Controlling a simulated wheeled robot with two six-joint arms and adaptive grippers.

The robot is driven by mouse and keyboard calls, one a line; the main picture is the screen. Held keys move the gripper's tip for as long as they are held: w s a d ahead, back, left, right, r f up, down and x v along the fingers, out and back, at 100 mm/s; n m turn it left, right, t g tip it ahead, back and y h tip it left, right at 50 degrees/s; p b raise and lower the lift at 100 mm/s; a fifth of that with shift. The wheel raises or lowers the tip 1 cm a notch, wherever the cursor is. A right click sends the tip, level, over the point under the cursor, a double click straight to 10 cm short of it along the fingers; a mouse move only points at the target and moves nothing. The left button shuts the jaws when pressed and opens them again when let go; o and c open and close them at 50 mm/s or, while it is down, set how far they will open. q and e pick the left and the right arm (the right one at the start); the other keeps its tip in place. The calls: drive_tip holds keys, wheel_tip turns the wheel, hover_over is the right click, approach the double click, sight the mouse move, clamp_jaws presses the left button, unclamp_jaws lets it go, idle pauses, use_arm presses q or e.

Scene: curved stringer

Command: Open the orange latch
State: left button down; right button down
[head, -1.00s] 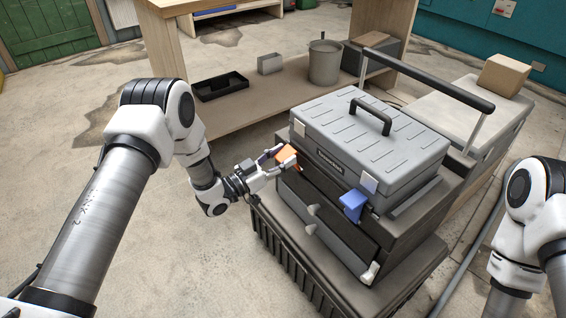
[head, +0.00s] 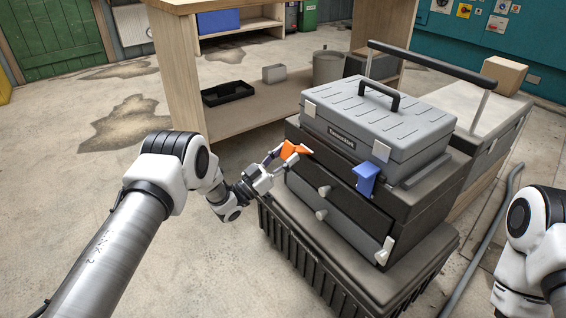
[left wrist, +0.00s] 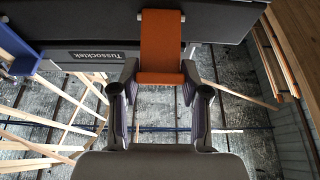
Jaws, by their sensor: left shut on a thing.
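The orange latch (head: 294,148) is at the front left of the dark toolbox section (head: 340,168), below the grey lidded top box (head: 378,125). In the left wrist view the latch (left wrist: 161,42) is a flat orange flap on the dark box front, with its lower end bent towards the camera. My left gripper (head: 284,156) is at the latch. In the left wrist view its fingers (left wrist: 159,80) are on both sides of the lower end, shut on it. The fingers partly cover the latch in the head view. My right gripper is out of frame.
A blue latch (head: 366,178) sticks out at the box's front right. Pale drawer catches (head: 323,191) sit below. The toolbox rests on a black ribbed base (head: 330,270). A wooden bench (head: 200,60) stands behind; the floor at left is clear.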

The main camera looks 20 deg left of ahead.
use_arm(q)
drive_tip(key=shift+d+f, duration=0.15)
drive_tip(key=shift+f, duration=0.25)
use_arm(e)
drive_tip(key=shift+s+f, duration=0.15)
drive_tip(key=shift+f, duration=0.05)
use_arm(q)
drive_tip(key=c, duration=0.8)
unclamp_jaws()
drive_tip(key=shift+c, duration=0.2)
drive_tip(key=shift+o, duration=1.3)
drive_tip(key=shift+w+d+f, duration=0.1)
drive_tip(key=shift+w, duration=0.05)
drive_tip(key=v, duration=1.2)
